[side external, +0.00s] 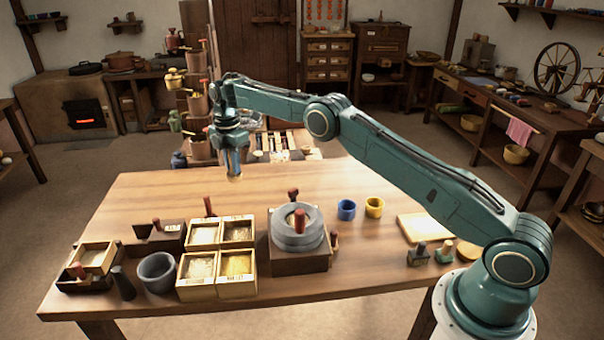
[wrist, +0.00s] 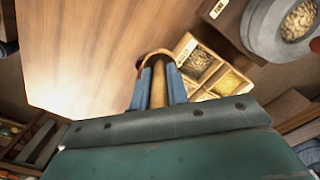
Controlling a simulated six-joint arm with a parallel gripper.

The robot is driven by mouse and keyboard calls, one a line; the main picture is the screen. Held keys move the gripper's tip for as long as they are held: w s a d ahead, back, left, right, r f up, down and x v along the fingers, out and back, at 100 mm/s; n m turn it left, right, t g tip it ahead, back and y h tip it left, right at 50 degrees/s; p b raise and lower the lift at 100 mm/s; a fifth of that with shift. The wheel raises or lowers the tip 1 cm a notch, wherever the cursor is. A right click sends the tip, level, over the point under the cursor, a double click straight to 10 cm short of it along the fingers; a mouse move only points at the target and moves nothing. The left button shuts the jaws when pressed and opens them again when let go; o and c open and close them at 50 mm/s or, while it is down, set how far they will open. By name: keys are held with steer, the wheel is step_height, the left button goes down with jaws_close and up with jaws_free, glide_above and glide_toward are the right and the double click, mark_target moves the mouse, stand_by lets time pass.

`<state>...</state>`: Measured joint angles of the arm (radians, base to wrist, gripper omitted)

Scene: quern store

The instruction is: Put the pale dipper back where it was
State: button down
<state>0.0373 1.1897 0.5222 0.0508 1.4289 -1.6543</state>
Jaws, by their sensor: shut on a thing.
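My gripper (side external: 234,165) hangs above the far left part of the table, pointing down, well clear of the tabletop. Its blue fingers also show in the wrist view (wrist: 158,90), shut on a pale wooden piece, which I take to be the pale dipper (wrist: 158,86). A brown rounded end shows past the fingertips in the wrist view. In the side view only a small tan bit of the dipper (side external: 235,178) shows under the fingers. Its full shape is hidden by the fingers. The frames do not mark its former place.
Four grain boxes (side external: 197,269) stand together on the table (side external: 370,264), beside a stone quern (side external: 298,240) and a grey mortar (side external: 157,272). A blue cup (side external: 346,210) and a yellow cup (side external: 374,207) stand right of the quern. The far left tabletop is clear.

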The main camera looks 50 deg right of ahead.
mark_target(232, 177)
step_height(232, 177, down, 15)
steer(key=shift+f, duration=0.2)
stand_by(0.7)
steer(key=shift+f, duration=0.15)
steer(key=c, duration=1.4)
jaws_free()
steer(key=shift+o, duration=0.2)
step_height(232, 177, up, 12)
steer(key=shift+r, duration=0.15)
steer(key=shift+r, duration=0.1)
